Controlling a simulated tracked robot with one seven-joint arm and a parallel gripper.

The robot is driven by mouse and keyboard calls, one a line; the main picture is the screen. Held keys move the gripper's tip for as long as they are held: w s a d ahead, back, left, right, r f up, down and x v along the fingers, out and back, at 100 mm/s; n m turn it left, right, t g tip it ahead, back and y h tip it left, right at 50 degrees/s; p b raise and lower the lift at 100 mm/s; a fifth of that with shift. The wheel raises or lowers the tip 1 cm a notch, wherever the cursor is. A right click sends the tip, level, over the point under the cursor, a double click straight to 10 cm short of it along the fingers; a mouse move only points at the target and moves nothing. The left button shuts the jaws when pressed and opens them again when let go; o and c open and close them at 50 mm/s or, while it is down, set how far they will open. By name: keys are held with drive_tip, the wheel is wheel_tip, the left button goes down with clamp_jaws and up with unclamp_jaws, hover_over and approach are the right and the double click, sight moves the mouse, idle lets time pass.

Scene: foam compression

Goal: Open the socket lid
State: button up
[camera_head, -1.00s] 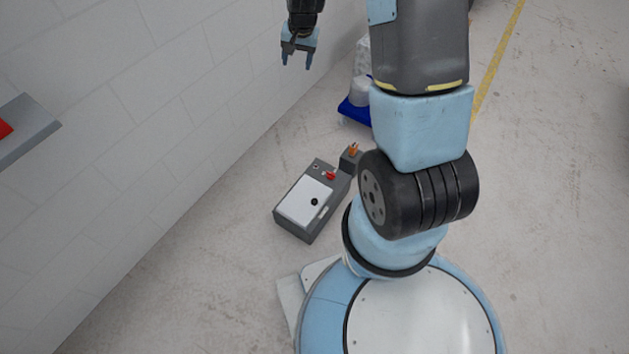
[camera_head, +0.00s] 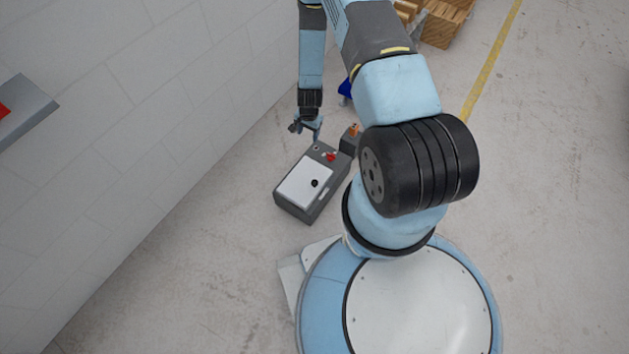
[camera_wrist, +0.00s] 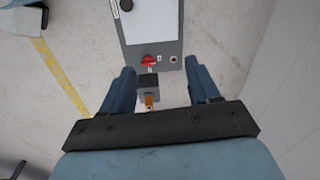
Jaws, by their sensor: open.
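A grey machine box (camera_head: 287,199) with a white top panel (camera_head: 305,185) stands on the floor. A red switch (camera_head: 330,157) sits near the box's far end and also shows in the wrist view (camera_wrist: 148,61). At that end a small dark block (camera_head: 349,143) carries an orange part (camera_head: 353,130); I cannot tell which part is the socket lid. My gripper (camera_head: 306,132) is open and empty above the far end. In the wrist view its fingers (camera_wrist: 160,72) stand either side of the dark block (camera_wrist: 148,82), apparently apart from it.
A white block wall (camera_head: 180,90) runs along the left, with a grey shelf (camera_head: 30,110) holding something red. Behind are a blue object (camera_head: 345,88) and wooden crates (camera_head: 440,25). A yellow line (camera_head: 490,65) marks the floor.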

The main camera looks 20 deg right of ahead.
drive_tip(key=m, duration=0.1)
hover_over(315, 182)
wheel_tip(315, 182, down, 12)
drive_tip(key=shift+g, duration=0.4)
wheel_tip(315, 182, down, 13)
drive_tip(key=shift+f, duration=0.1)
clamp_jaws()
idle(0.4)
